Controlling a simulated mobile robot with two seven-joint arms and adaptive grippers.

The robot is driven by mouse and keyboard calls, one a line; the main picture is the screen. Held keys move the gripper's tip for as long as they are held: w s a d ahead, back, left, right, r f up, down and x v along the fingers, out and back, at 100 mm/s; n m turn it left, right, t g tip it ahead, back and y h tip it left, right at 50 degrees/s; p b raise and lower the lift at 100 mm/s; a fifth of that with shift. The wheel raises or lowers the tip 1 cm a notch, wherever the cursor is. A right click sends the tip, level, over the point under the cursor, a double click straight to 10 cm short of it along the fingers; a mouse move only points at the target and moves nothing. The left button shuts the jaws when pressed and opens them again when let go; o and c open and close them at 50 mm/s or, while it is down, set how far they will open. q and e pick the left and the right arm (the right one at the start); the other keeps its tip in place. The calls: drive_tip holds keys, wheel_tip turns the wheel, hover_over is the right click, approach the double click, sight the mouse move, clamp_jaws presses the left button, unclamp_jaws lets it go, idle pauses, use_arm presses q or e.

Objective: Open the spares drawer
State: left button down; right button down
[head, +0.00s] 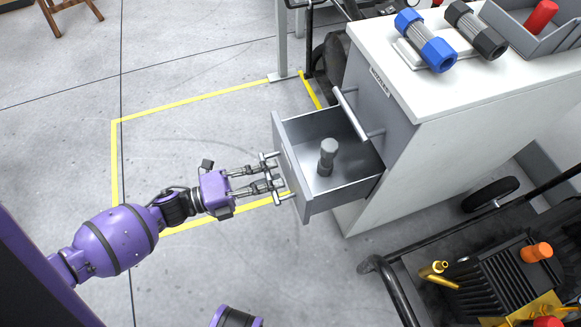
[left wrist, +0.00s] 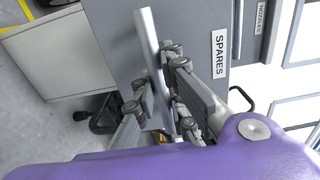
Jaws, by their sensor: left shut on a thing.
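The spares drawer (head: 317,188) is pulled out from the white-topped cabinet (head: 447,95), and its grey inside is in view from above. A grey nozzle-like part (head: 327,157) stands in it. My left gripper (head: 276,176) is at the drawer's front, shut on its bar handle. In the left wrist view the gripper fingers (left wrist: 165,100) are closed around the bar handle (left wrist: 148,45), beside the white SPARES label (left wrist: 219,42) on the drawer front. My right gripper is not in view.
A shut drawer labelled NOZZLES (head: 380,82) with a bar handle sits above. Blue (head: 426,41) and black (head: 475,30) fittings and a grey bin (head: 535,45) rest on the cabinet top. A black cart (head: 400,285) stands front right. Floor left of the drawer is clear.

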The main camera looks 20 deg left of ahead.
use_arm(q)
drive_tip(key=v, duration=1.5)
drive_tip(key=shift+s+a, duration=0.15)
drive_tip(key=shift+a, duration=0.15)
drive_tip(key=c, duration=1.8)
unclamp_jaws()
drive_tip(key=shift+o, duration=0.2)
drive_tip(key=v, duration=1.2)
